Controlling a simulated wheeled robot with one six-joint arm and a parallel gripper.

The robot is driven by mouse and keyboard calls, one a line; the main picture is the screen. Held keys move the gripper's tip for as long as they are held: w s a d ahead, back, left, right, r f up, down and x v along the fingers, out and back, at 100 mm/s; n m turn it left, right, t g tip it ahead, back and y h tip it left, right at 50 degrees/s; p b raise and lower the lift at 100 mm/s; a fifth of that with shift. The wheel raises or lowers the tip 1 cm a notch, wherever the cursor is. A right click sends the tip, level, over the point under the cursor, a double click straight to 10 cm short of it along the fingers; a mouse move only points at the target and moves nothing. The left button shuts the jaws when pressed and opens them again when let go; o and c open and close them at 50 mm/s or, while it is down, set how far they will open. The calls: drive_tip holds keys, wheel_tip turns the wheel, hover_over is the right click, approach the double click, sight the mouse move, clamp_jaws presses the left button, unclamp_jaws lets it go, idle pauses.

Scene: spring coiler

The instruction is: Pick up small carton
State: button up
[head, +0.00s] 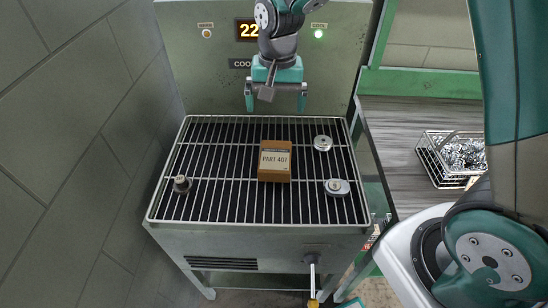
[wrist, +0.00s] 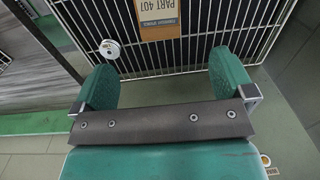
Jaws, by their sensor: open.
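The small carton (head: 275,162) is a brown box with a pale label reading "PART 407". It stands on the wire rack (head: 225,210) near its middle. In the wrist view the carton (wrist: 160,18) is cut off by the top edge. My gripper (head: 276,103) is open and empty, beyond the rack's back edge in the head view and apart from the carton. In the wrist view the carton lies ahead of the gap between the fingers of my gripper (wrist: 165,75).
A metal disc (head: 323,143) and another round metal part (head: 337,187) lie right of the carton. A small dark cylinder (head: 181,184) stands at left. A control panel (head: 222,75) rises behind the rack. A wire basket (head: 452,157) of metal pieces sits on the right bench. Rack space around the carton is clear.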

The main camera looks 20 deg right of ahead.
wheel_tip(320, 180, down, 2)
drive_tip(key=w+m, duration=0.1)
drive_tip(key=w, duration=0.1)
drive_tip(key=p, duration=0.2)
hover_over(275, 155)
wheel_tip(275, 155, down, 11)
drive_tip(key=shift+f, duration=0.2)
drive_tip(key=shift+f+p, duration=0.75)
drive_tip(key=shift+f, duration=2.1)
drive_tip(key=c, duration=0.8)
drive_tip(key=shift+r, duration=0.1)
